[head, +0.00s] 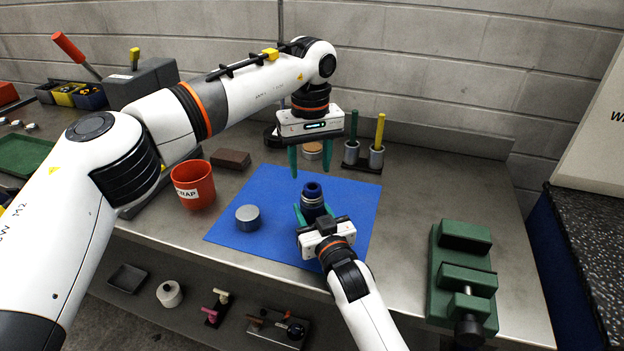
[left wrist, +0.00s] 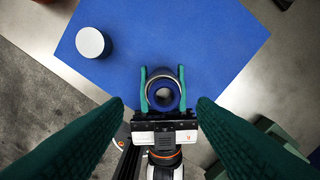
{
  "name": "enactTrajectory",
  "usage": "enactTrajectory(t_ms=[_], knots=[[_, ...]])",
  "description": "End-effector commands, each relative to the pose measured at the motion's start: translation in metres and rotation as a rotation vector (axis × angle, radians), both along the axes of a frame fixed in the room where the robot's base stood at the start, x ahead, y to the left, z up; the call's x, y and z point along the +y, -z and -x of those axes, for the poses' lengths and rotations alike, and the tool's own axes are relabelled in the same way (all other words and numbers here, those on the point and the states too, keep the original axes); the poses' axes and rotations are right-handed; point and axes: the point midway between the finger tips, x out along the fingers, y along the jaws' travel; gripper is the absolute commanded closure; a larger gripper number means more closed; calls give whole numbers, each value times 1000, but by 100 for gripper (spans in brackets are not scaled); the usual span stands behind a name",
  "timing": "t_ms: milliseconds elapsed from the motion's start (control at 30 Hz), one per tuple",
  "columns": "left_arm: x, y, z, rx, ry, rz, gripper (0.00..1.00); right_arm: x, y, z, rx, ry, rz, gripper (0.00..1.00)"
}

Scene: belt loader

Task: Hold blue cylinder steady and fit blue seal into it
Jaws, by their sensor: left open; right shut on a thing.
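The blue cylinder (head: 312,203) stands upright over the blue mat (head: 268,190), with grey bands around its upper part. My right gripper (head: 315,210) is shut on it from the front, one green finger on each side. My left gripper (head: 311,172) is open and empty, pointing down just above the cylinder. In the left wrist view, the cylinder's top (left wrist: 163,94) shows as a blue ring with a grey centre, between the right gripper's fingers. I cannot tell whether this blue ring is the seal or part of the cylinder; no separate blue seal shows.
A grey metal cylinder (head: 247,217) stands on the mat's left part. A red scrap cup (head: 193,185) and brown block (head: 231,158) are to the left. Holders with green and yellow rods (head: 365,152) stand behind. A green vise (head: 464,278) is at right.

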Motion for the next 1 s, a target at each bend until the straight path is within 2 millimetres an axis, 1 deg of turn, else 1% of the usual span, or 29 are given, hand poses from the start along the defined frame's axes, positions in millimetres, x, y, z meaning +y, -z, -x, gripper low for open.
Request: enactTrajectory(t_ms=[33, 100, 200, 300, 500, 833, 867, 900, 1000], knots=[[-2, -14, 0, -4, 1, 3, 48, 1, 1, 0, 2, -1, 1, 98], [-2, -29, 0, -4, 1, 3, 48, 1, 1, 0, 3, -1, 2, 98], [-3, -47, 1, -3, 3, 4, 48, 1, 1, 0, 4, -1, 4, 98], [-3, -60, 1, -3, 4, 4, 48, 1, 2, 0, 5, -1, 4, 98], [-3, -70, 1, -2, 6, 5, 48, 1, 2, 0, 5, -1, 5, 98], [-4, -70, 2, -2, 7, 5, 48, 1, 2, 0, 6, -1, 7, 98], [-4, -70, 2, -2, 7, 5, 48, 1, 3, 0, 6, -1, 7, 49], [-4, -70, 2, -2, 7, 5, 48, 1, 3, 0, 6, -1, 7, 43], [-4, -70, 2, -2, 7, 5, 48, 1, 2, 0, 6, -1, 7, 29]])
